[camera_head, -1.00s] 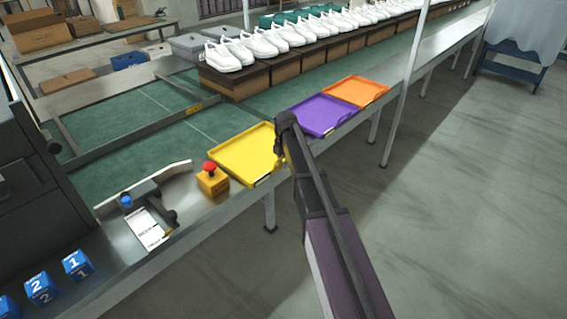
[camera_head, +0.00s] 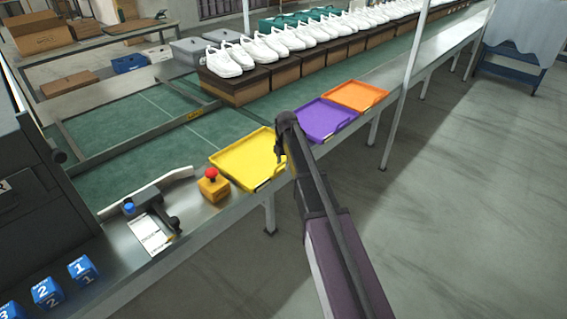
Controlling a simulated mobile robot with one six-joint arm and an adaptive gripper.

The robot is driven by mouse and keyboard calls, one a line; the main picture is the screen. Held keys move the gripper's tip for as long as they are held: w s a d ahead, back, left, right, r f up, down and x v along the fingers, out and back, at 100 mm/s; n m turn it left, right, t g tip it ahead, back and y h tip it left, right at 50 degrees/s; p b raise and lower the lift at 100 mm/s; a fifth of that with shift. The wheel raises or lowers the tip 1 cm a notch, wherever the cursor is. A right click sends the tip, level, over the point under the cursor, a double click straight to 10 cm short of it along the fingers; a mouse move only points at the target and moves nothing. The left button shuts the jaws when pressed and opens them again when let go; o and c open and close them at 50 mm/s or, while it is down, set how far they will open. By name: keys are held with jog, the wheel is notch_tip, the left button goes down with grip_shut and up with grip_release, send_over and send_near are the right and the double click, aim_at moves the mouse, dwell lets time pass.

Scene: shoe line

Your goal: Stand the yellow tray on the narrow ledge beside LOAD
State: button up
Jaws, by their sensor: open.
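The yellow tray (camera_head: 245,160) lies flat at the near edge of the green line, left of a purple tray (camera_head: 325,118) and an orange tray (camera_head: 356,95). My gripper (camera_head: 280,153) is at the yellow tray's right edge, small and dark. The jaws are open; whether they touch the tray rim cannot be told. My arm hides part of the tray's right side and the gap to the purple tray. A small yellow label (camera_head: 193,115) sits on the metal frame behind; its lettering is too small to read. I cannot pick out the LOAD ledge for certain.
A yellow box with a red button (camera_head: 213,185) stands just left of the yellow tray. Further left are a hand scanner with a white sheet (camera_head: 150,235) and blue numbered cubes (camera_head: 82,270). White shoes (camera_head: 228,60) on brown boxes line the back. Open floor (camera_head: 450,230) lies right.

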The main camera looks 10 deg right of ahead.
jog(key=shift+s+d+r+p, duration=0.1)
jog(key=shift+s+r+p, duration=0.05)
jog(key=shift+r+p, duration=2.15)
jog(key=shift+s+d+r+p, duration=0.1)
jog(key=shift+s+r+p, duration=0.05)
jog(key=shift+r+p, duration=2.05)
jog(key=shift+r, duration=0.15)
jog(key=s+m, duration=2.5)
jog(key=s, duration=0.3)
jog(key=shift+s+a+g, duration=0.15)
jog(key=shift+s+g, duration=0.1)
jog(key=shift+g, duration=0.05)
jog(key=shift+r+p, duration=0.45)
jog(key=shift+r, duration=0.15)
